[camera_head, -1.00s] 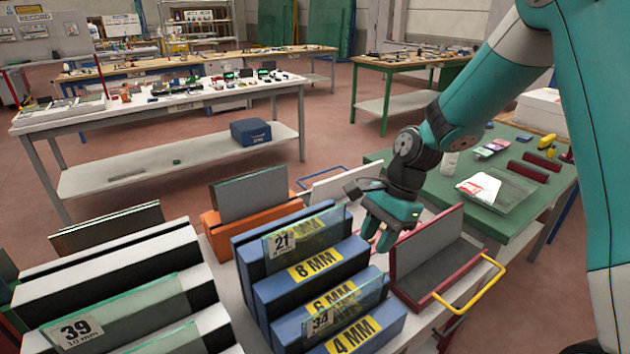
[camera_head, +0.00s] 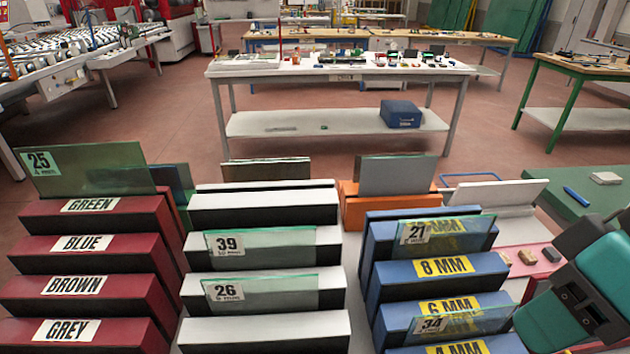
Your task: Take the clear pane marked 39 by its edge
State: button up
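The clear pane marked 39 (camera_head: 280,246) stands upright in a slot of the white stepped rack (camera_head: 264,208), with its label at the left end. Another clear pane, marked 26 (camera_head: 285,291), stands one step nearer in the same rack. Nothing touches pane 39 except the rack.
A red rack (camera_head: 85,245) with green pane 25 (camera_head: 85,170) stands left. A blue rack (camera_head: 440,265) with panes 21 (camera_head: 450,232) and 34 (camera_head: 465,322) stands right. An orange holder (camera_head: 355,212) is behind. The space above the white rack is clear.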

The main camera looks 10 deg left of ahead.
aim_at(286, 247)
jog(key=u, duration=0.55)
jog(key=k, duration=0.6)
jog(key=u, duration=0.6)
jog(key=i, duration=1)
jog(key=z, duration=0.55)
